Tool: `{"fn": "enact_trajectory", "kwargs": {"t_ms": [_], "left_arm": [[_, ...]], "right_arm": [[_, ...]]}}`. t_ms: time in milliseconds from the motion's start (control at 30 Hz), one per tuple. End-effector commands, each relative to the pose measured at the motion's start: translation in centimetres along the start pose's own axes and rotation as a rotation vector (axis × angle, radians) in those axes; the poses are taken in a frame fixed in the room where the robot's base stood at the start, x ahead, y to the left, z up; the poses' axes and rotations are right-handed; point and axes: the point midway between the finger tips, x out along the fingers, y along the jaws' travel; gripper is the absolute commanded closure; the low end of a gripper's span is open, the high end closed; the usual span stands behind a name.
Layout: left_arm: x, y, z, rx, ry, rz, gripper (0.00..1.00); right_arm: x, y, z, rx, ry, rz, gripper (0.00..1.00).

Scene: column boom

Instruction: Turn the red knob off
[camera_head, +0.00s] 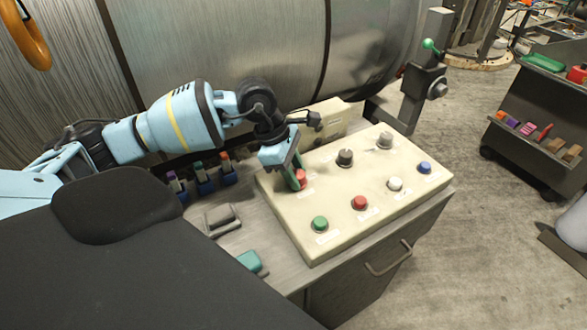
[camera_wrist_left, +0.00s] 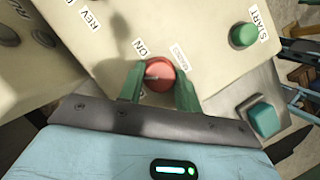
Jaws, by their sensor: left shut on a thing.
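The red knob (camera_head: 300,176) is at the back left of the cream control panel (camera_head: 340,236). In the left wrist view the red knob (camera_wrist_left: 158,74) sits next to a label reading ON. My left gripper (camera_head: 295,178) reaches down to it from the left. Its two green fingers (camera_wrist_left: 160,88) stand on either side of the knob and are shut on it. The fingers hide part of the knob's sides. My right gripper is not in view.
The panel also bears a black knob (camera_head: 345,158), a grey knob (camera_head: 385,140), a green button (camera_head: 320,223), a red button (camera_head: 360,202), a white button (camera_head: 395,184) and a blue button (camera_head: 424,167). A green-tipped lever (camera_head: 430,46) stands behind.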

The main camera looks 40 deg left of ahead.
Motion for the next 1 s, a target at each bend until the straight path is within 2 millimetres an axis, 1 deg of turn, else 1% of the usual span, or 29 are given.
{"fn": "enact_trajectory", "kwargs": {"t_ms": [33, 300, 533, 733, 1000], "left_arm": [[-0.2, -0.1, 0.1, -0.037, 0.002, 0.019, 0.89], [-0.3, -0.2, 0.2, -0.263, 0.010, 0.114, 0.89], [-0.2, -0.3, 0.2, -0.421, 0.016, 0.178, 0.89], [-0.1, -0.3, 0.2, -0.511, 0.021, 0.214, 0.89], [0.0, -0.3, 0.1, -0.565, 0.025, 0.235, 0.89]], "right_arm": [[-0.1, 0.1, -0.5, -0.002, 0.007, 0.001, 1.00], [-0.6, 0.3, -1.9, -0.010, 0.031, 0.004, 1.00], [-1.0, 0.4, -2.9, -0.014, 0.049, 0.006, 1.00], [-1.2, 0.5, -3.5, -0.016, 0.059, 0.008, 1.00], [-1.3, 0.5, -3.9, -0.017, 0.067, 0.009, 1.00]]}}
